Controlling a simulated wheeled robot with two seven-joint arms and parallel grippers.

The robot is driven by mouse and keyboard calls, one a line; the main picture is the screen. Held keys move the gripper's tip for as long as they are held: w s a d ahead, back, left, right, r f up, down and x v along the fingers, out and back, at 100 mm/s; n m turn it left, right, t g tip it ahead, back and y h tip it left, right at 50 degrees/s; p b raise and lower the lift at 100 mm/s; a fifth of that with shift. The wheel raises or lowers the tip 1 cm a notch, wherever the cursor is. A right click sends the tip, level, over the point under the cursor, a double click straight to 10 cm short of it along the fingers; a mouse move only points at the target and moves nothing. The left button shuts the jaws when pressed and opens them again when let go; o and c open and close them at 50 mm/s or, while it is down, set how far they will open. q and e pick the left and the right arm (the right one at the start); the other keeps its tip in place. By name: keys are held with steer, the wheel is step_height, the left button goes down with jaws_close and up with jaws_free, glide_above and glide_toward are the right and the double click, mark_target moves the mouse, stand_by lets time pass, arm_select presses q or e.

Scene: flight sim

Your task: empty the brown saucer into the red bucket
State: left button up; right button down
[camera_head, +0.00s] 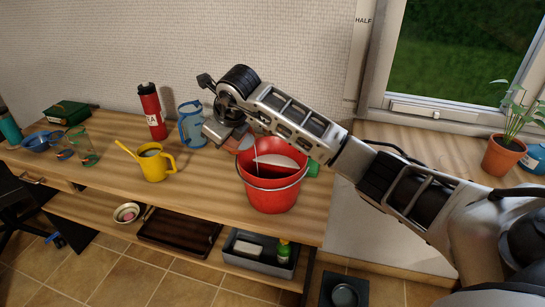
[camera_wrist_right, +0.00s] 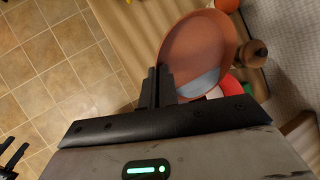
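The brown saucer (camera_wrist_right: 190,45) is tilted and large in the right wrist view, with a pale grey patch near its lower edge. My right gripper (camera_wrist_right: 158,85) is shut on its near rim. In the head view my right arm reaches in from the right, and its gripper (camera_head: 222,132) is over the left rim of the red bucket (camera_head: 272,192). The saucer is mostly hidden there. The bucket stands upright on the table, with something whitish inside; a strip of it shows in the wrist view (camera_wrist_right: 231,86). I cannot make out my left gripper in the head view.
A yellow watering can (camera_head: 153,164), a blue-rimmed pitcher (camera_head: 192,124) and a red bottle (camera_head: 152,112) stand left of the bucket. A small brown object (camera_wrist_right: 252,53) is beside the saucer. A potted plant (camera_head: 503,156) is at the right. The front table strip is clear.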

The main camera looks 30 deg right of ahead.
arm_select(q)
steer(key=shift+s+d+f+b, duration=0.1)
steer(key=shift+f+b, duration=0.35)
steer(key=shift+b, duration=0.1)
arm_select(e)
steer(key=shift+s+d+f+t, duration=0.2)
steer(key=shift+s+d+t, duration=0.1)
steer(key=shift+s, duration=0.1)
arm_select(q)
steer(key=shift+d+b, duration=0.1)
steer(key=shift+b, duration=0.25)
arm_select(e)
steer(key=shift+s+d+y, duration=0.2)
steer(key=shift+y, duration=0.1)
arm_select(q)
steer(key=shift+f+b, duration=0.25)
steer(key=shift+b, duration=0.05)
arm_select(e)
steer(key=shift+s+d+f+t, duration=0.1)
steer(key=shift+s+d+t, duration=0.05)
steer(key=shift+t, duration=0.15)
arm_select(q)
steer(key=shift+d+b, duration=0.1)
steer(key=shift+b, duration=0.3)
arm_select(e)
steer(key=shift+s+d+y, duration=0.15)
steer(key=shift+s+y, duration=0.05)
steer(key=shift+y, duration=0.1)
